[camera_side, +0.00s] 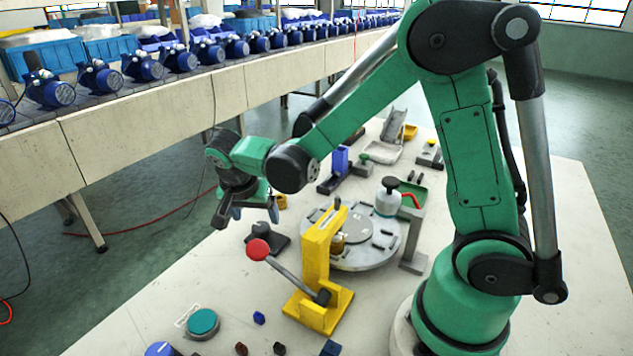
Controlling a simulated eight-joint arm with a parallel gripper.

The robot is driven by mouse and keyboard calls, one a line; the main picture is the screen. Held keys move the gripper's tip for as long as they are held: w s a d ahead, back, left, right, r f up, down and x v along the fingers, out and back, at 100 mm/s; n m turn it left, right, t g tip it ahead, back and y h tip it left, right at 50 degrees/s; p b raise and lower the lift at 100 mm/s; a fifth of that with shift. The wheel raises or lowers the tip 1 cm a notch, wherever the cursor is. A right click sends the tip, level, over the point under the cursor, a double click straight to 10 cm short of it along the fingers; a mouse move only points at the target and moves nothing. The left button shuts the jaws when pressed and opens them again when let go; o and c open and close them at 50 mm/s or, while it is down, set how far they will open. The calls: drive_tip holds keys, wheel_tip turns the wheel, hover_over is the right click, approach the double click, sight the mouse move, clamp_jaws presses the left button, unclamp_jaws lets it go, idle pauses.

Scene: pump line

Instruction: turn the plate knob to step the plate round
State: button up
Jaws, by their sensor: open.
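The round grey plate (368,260) lies on the white table, with a smaller disc and several slots on its top. A yellow lever press (318,262) stands in front of it and hides its left part. I cannot tell for certain which part is the plate knob. My gripper (248,214) hangs to the left of the plate, above the table. Its two fingers are apart and nothing shows between them. It touches neither the plate nor the press.
The press lever has a red ball (258,249) that sticks out left, below my gripper. A teal button (203,322) and several small parts lie at the front. A conveyor (170,110) with blue pumps runs behind.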

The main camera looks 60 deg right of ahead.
sight(261, 227)
drive_tip(key=shift+x, duration=2.25)
